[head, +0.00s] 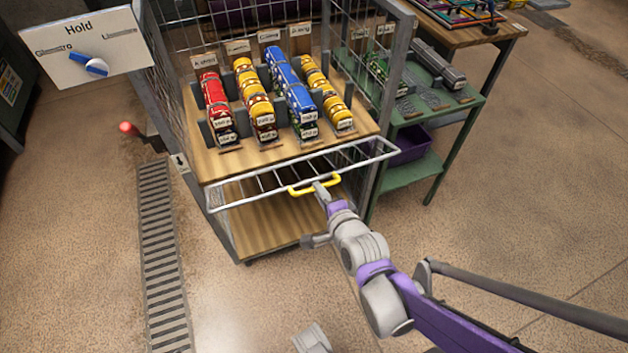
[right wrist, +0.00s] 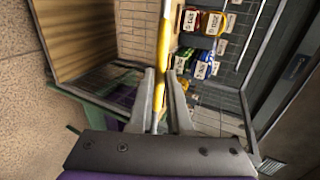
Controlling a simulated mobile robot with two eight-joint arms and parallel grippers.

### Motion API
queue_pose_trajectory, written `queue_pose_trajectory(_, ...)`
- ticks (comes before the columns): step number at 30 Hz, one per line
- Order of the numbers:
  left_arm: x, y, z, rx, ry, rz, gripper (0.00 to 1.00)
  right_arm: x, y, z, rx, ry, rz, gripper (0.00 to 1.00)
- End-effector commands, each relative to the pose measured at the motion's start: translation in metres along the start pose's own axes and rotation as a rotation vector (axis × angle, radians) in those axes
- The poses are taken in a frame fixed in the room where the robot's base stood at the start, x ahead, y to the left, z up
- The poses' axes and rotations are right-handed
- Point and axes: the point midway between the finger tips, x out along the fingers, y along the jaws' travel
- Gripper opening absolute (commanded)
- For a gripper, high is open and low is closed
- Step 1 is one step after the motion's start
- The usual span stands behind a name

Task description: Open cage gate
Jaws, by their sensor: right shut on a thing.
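The cage (head: 168,90) is a metal mesh frame with wooden shelves. Its wire gate (head: 258,180) is swung down and lies roughly flat, sticking out from the cage front below the upper shelf. The gate's yellow handle (head: 297,191) is at its outer edge. My right gripper (head: 322,189) is at this handle. In the right wrist view the two fingers (right wrist: 160,98) are shut on the yellow handle (right wrist: 165,42), one on each side. Of my left arm only a grey part (head: 312,340) may show at the bottom edge; its fingers are not seen.
Red, yellow and blue rolled bundles (head: 290,90) stand on the upper shelf (head: 205,165). A white sign (head: 80,45) reading "Hold" with a blue knob is at upper left. A green cart (head: 415,180) stands close on the right. A floor grate (head: 160,255) runs at left; the front floor is clear.

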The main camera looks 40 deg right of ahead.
Motion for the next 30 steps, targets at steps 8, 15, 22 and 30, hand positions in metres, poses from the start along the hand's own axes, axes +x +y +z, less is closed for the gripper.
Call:
queue_pose_trajectory(8, 0.027, 0.0, 0.009, 0.0, -0.01, 0.0, 0.59, 0.004, 0.034, 0.0, 0.001, 0.0, 0.002, 0.0)
queue_pose_trajectory(15, 0.035, 0.0, 0.011, 0.0, -0.013, 0.0, 0.59, 0.006, 0.044, 0.0, 0.0, 0.0, 0.002, 0.0)
queue_pose_trajectory(22, 0.036, 0.0, 0.012, 0.0, -0.013, 0.0, 0.59, 0.006, 0.046, 0.0, 0.0, 0.0, 0.002, 0.0)
queue_pose_trajectory(30, 0.036, 0.0, 0.012, 0.0, -0.013, 0.0, 0.59, 0.006, 0.046, 0.0, 0.001, 0.0, 0.002, 0.0)
